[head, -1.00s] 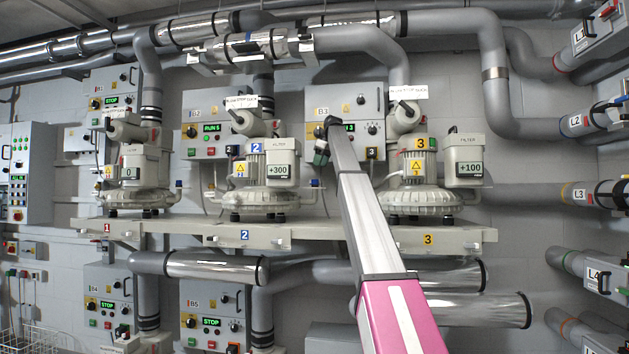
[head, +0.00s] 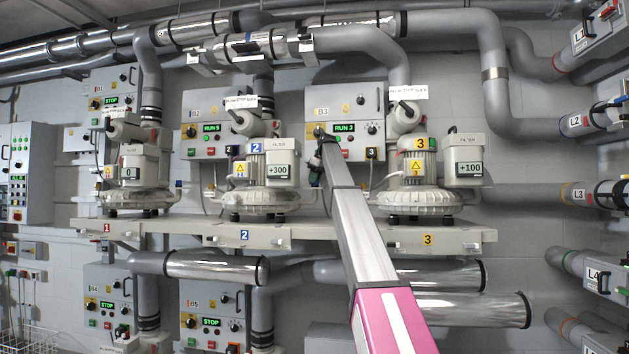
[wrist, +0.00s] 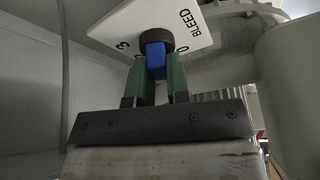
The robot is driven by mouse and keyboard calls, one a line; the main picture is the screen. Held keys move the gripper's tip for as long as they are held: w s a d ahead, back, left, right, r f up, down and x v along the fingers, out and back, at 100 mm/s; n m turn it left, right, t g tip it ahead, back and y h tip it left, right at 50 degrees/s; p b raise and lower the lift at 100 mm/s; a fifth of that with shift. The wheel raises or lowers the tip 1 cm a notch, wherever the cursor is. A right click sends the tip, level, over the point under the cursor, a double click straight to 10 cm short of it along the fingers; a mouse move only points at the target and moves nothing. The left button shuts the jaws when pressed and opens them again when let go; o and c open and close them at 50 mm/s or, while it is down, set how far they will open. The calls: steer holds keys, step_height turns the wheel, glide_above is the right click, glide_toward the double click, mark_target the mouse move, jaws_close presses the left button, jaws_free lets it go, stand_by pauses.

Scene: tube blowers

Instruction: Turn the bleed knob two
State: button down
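In the wrist view, a blue bleed knob (wrist: 155,62) with a black round hub (wrist: 156,39) sits in front of a white plate (wrist: 200,22) marked BLEED, 3 and 0. My gripper (wrist: 158,70) has its green fingers on both sides of the blue knob, with no clear gap, so it looks shut on it. In the head view, my gripper (head: 317,178) is at the right end of blower two (head: 265,199), where my arm and fingers hide the knob. The filter box on blower two (head: 281,160) reads +300.
Control box B3 (head: 343,105), reading RUN 3, is behind my arm. Blower three (head: 418,199), with a +100 display, stands just to the right. Blower one (head: 135,199) stands to the left. The shelf (head: 330,230) runs below them, with pipes underneath.

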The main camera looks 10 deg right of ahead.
steer(key=shift+m, duration=0.5)
steer(key=m+h, duration=0.1)
steer(key=m, duration=0.2)
steer(key=m+t+h, duration=0.1)
steer(key=m, duration=0.1)
steer(key=shift+m, duration=0.4)
steer(key=m+h, duration=0.1)
steer(key=m, duration=0.2)
steer(key=m+h, duration=0.1)
steer(key=m, duration=0.2)
steer(key=shift+h, duration=0.3)
steer(key=shift+d+m, duration=0.1)
steer(key=shift+m, duration=0.3)
steer(key=c, duration=1.1)
jaws_free()
